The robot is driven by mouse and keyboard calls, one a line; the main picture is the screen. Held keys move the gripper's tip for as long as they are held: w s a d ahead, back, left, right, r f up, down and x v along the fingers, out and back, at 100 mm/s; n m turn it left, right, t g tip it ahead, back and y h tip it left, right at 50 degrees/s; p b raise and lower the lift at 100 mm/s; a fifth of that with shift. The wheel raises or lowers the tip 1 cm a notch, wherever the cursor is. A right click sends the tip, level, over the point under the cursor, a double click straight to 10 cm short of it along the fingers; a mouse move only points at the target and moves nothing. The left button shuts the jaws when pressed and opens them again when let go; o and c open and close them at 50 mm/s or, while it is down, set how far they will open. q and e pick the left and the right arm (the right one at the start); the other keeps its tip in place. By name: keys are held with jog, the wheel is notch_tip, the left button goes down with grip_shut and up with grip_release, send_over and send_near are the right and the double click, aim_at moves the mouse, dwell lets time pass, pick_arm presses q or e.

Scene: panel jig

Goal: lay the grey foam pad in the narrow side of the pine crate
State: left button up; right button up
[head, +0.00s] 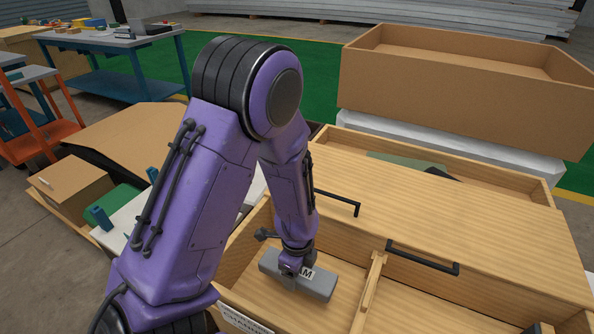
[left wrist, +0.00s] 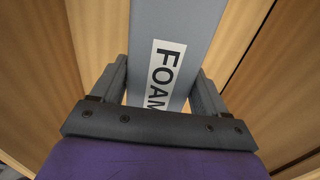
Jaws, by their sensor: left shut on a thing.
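The grey foam pad (head: 318,285) has a white label and sits inside the left compartment of the pine crate (head: 340,310), left of the wooden divider (head: 369,292). That compartment looks narrower than the one right of the divider. My left gripper (head: 297,268) is shut on the foam pad from above. In the left wrist view the pad (left wrist: 178,25) lies between both fingers of the gripper (left wrist: 160,80), its FOAM label partly covered. I cannot tell whether the pad touches the crate floor. My right gripper is not clearly seen.
A pine lid or board with black handles (head: 450,215) lies behind the compartments. An open cardboard box (head: 460,80) stands at the back right. A white table with green and blue items (head: 125,220) is at the left. The right compartment's visible part (head: 430,312) looks empty.

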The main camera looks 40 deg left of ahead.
aim_at(297, 281)
pick_arm(q)
notch_tip(297, 281, down, 6)
jog(key=shift+r+b, duration=0.1)
jog(key=shift+b, duration=0.4)
jog(key=o, duration=1.1)
jog(key=shift+c, duration=0.2)
notch_tip(297, 281, up, 12)
jog(key=p, duration=0.3)
